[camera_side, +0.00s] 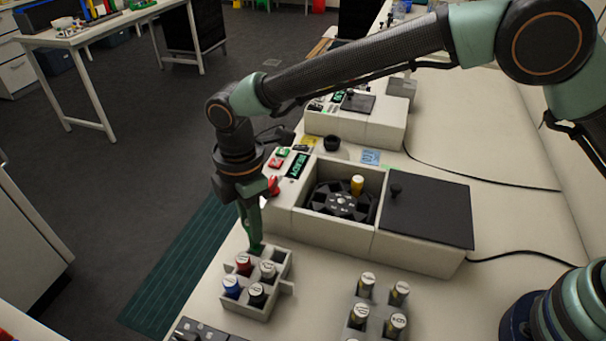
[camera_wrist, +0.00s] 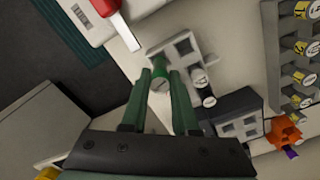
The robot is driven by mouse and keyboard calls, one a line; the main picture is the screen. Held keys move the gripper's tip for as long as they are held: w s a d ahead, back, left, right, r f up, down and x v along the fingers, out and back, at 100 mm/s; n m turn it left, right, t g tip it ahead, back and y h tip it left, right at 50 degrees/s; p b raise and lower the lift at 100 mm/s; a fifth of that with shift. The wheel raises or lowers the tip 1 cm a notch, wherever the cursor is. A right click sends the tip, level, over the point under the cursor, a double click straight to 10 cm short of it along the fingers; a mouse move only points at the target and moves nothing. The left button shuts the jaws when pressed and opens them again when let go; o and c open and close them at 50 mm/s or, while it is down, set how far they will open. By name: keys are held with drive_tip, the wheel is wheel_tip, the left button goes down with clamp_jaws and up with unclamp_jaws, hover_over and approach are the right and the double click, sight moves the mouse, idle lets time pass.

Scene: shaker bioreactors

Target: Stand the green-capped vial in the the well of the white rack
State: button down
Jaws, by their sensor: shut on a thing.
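The green-capped vial shows as a green cap (camera_wrist: 161,84) between my fingertips in the wrist view. My gripper (camera_wrist: 160,80) is shut on it. In the side view my gripper (camera_side: 252,240) points down at the far-left corner of the white rack (camera_side: 287,287). The green-capped vial (camera_side: 257,249) shows only as a bit of green there; its lower part is hidden, so I cannot tell how deep it sits in a well. The rack's far-right well (camera_side: 280,256) looks empty.
A shaker box (camera_side: 340,232) with one yellow-capped vial (camera_side: 357,183) inside stands behind the rack, its dark lid (camera_side: 428,212) to the right. A second rack of white-capped vials (camera_side: 367,281) stands at the right. A red knob (camera_side: 273,185) is close to my wrist.

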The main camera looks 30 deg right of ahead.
sight(256, 248)
drive_tip(key=shift+f, duration=1.25)
idle(0.7)
drive_tip(key=shift+f, duration=0.35)
drive_tip(key=shift+f, duration=0.4)
drive_tip(key=c, duration=0.6)
unclamp_jaws()
drive_tip(key=shift+r, duration=3.55)
